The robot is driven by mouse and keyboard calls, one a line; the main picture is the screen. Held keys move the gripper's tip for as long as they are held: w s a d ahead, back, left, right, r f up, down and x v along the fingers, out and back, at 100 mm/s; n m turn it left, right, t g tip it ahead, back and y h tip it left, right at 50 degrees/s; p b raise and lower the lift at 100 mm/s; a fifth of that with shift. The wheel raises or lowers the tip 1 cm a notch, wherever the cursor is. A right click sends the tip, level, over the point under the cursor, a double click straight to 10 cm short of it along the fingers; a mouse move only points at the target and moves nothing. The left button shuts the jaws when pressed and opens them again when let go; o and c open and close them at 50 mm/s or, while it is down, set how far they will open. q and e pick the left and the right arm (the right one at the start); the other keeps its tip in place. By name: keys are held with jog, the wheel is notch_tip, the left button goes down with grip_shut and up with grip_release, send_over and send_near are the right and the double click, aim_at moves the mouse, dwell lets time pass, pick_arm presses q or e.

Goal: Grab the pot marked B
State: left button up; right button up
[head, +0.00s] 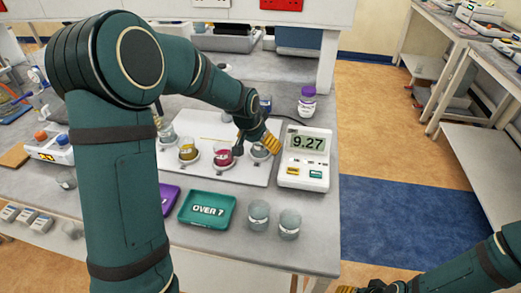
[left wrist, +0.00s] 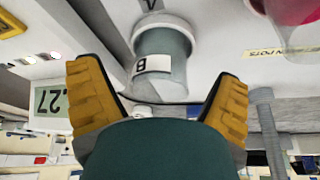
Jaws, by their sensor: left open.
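The pot marked B (left wrist: 165,62) is a clear pot with grey-blue contents and a white label, seen upside down in the left wrist view. It sits in a white ring on the pale board; in the head view the pot (head: 259,151) is partly hidden by my gripper. My left gripper (head: 268,143) is open, its yellow fingers on either side of the pot's line in the wrist view, with visible gaps. I cannot tell how deep the pot is between them. My right gripper (head: 362,288) is only partly in view at the bottom edge.
A pot with red liquid (head: 222,155) and one with yellow (head: 187,150) stand left on the board. A meter reading 9.27 (head: 306,158) is close on the right. A green "OVER 7" tray (head: 207,209) and two clear pots (head: 258,215) (head: 289,224) stand in front.

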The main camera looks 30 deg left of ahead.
pick_arm(q)
jog(key=shift+x, duration=0.9)
jog(key=c, duration=1.3)
jog(key=shift+c, duration=0.2)
